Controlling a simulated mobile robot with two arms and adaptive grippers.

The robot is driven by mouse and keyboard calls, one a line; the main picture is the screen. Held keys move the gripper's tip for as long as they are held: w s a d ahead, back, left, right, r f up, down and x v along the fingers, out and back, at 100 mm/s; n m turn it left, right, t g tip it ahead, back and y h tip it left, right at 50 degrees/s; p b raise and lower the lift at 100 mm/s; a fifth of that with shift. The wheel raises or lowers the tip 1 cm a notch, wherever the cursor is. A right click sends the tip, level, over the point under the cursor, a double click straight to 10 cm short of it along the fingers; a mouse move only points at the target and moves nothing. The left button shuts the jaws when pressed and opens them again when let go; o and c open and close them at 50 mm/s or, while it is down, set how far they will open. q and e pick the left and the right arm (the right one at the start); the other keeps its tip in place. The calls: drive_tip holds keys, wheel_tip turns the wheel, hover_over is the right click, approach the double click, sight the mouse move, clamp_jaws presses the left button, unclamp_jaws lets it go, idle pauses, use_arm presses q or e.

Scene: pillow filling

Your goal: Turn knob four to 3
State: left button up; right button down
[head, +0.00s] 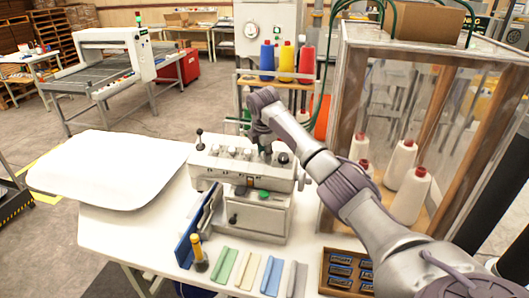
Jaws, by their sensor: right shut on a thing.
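The light grey machine (245,178) stands on the white table, with a row of small knobs along its top. Some of the row's knobs (232,152) show to the left of my right gripper. My right gripper (266,149) reaches down from above at the right part of the row and is shut on a knob there. Its fingers mostly hide that knob, so its setting cannot be read. A dark round knob (283,158) sits just right of the gripper. My left gripper is not in view.
A clear-walled cabinet (345,130) with white thread cones (411,195) stands close on the right. A white pillow-like piece (110,168) lies left. Coloured strips (247,270) and a wooden tray (325,268) lie in front. Coloured spools (286,62) stand behind.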

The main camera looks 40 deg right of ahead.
drive_tip(key=shift+r+n, duration=0.1)
drive_tip(key=shift+n, duration=0.3)
drive_tip(key=c, duration=1)
unclamp_jaws()
drive_tip(key=v, duration=1.2)
